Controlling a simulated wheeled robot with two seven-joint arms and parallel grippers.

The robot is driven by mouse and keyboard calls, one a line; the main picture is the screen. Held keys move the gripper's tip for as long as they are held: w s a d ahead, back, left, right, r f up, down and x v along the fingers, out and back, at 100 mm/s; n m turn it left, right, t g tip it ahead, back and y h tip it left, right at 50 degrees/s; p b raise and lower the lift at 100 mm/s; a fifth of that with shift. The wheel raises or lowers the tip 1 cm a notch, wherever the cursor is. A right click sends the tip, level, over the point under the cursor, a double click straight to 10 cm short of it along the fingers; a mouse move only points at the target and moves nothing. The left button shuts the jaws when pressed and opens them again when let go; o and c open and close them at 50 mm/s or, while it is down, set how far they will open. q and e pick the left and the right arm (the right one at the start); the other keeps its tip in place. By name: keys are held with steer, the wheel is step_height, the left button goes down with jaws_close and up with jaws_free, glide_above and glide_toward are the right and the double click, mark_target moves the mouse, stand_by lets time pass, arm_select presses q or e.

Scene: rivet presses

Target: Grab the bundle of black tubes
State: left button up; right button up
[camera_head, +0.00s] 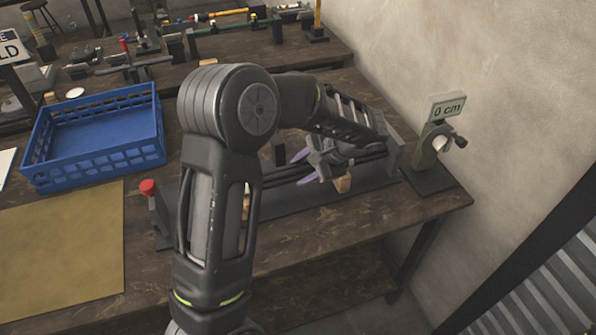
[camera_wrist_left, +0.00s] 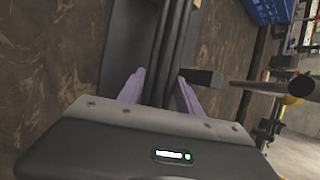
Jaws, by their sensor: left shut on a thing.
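The bundle of black tubes (camera_head: 277,180) lies lengthwise above a dark base plate (camera_head: 325,192) near the table's right side. My left gripper (camera_head: 303,167), with purple fingers, is over the bundle and shut on it. In the left wrist view, the tubes (camera_wrist_left: 168,45) run between the two purple fingers of my left gripper (camera_wrist_left: 160,92). My left arm hides part of the bundle and its left end in the head view. My right gripper is not in view.
A red-knobbed post (camera_head: 148,188) and a grey end block (camera_head: 393,150) stand at the plate's ends. A blue crate (camera_head: 95,160) and a tan mat (camera_head: 65,250) are at left.

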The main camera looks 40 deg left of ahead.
arm_select(q)
jaws_close()
stand_by(0.3)
steer(key=shift+r, duration=0.15)
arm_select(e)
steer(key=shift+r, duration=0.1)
